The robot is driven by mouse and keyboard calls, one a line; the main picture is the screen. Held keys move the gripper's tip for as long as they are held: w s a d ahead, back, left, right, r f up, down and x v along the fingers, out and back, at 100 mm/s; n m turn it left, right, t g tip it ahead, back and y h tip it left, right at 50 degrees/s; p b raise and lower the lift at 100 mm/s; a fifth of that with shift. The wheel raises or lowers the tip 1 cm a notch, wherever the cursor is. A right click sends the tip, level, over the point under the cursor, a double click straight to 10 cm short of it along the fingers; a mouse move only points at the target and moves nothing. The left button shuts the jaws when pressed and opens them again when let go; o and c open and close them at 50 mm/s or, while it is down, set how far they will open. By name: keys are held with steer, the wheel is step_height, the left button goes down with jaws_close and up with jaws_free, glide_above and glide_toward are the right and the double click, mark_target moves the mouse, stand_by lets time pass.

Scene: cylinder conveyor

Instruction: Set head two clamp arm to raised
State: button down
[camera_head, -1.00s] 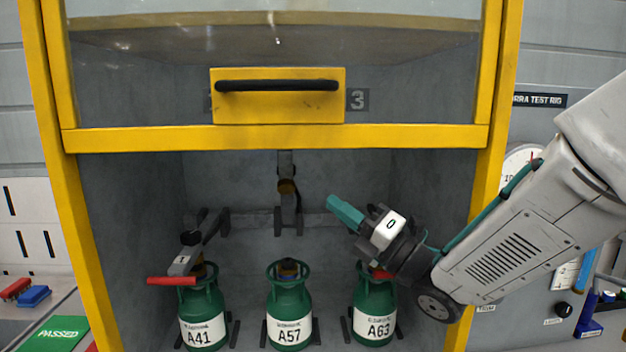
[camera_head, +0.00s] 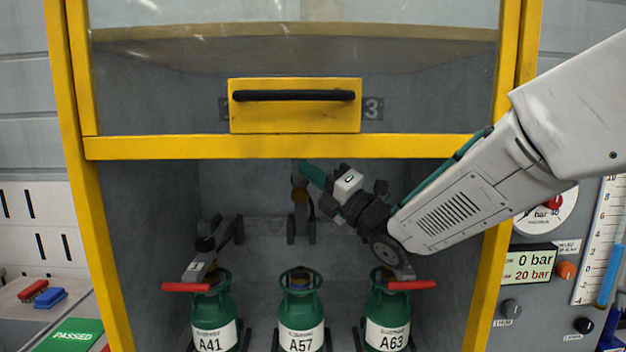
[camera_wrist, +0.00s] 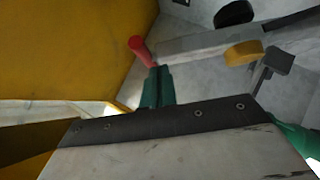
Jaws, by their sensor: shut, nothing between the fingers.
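My gripper (camera_head: 312,175) has green fingers, shut and empty, inside the cabinet beside the top of the middle clamp arm. That arm, head two's (camera_head: 303,205), stands upright behind cylinder A57 (camera_head: 301,335), with an amber pad on it. Its top is partly hidden behind the yellow frame. In the wrist view, a red handle (camera_wrist: 142,50) is right at my fingertips (camera_wrist: 157,75); I cannot tell whether they touch. A grey clamp bar (camera_wrist: 205,42) with an amber pad (camera_wrist: 243,54) runs to the right there.
Clamp arms with red handles lie lowered over cylinders A41 (camera_head: 212,335) and A63 (camera_head: 387,335). The yellow sash rail (camera_head: 270,147) crosses just above my gripper. The right yellow post (camera_head: 495,260) stands close to my arm.

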steer(key=w+r, duration=0.2)
steer(key=shift+w+r, duration=0.2)
steer(key=shift+w, duration=0.15)
steer(key=shift+d+r, duration=0.1)
steer(key=shift+r, duration=0.2)
steer(key=shift+f, duration=0.1)
